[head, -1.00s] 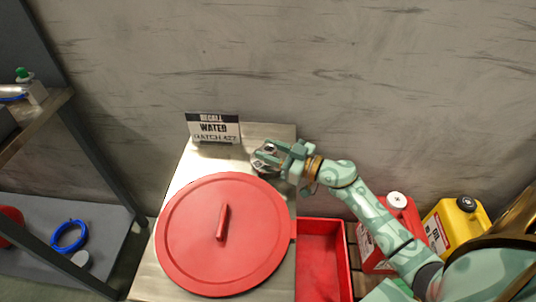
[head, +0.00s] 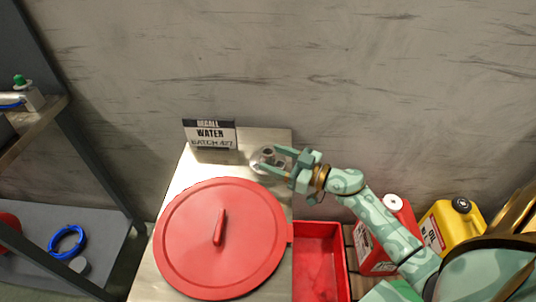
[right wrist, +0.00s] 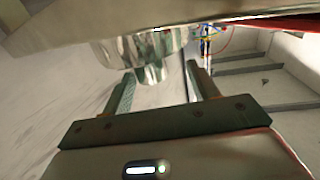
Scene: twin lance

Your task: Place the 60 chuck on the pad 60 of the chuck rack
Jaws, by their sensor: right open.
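A small shiny metal piece with a round base and a raised hub, seemingly the chuck (head: 267,158), sits on the steel table top near its back right corner. It also shows in the right wrist view (right wrist: 147,55), just beyond my fingers. I cannot read a 60 on it. My right gripper (head: 279,160) is open beside it, with its fingertips at the chuck's right side. My left gripper is not in view. I cannot make out the chuck rack or pad 60.
A large red round lid (head: 220,238) covers much of the steel table (head: 170,205). A sign reading WATER (head: 210,134) stands behind it. A red bin (head: 320,262), red canister (head: 377,245) and yellow canister (head: 452,226) are right. A dark shelf frame (head: 88,160) stands left.

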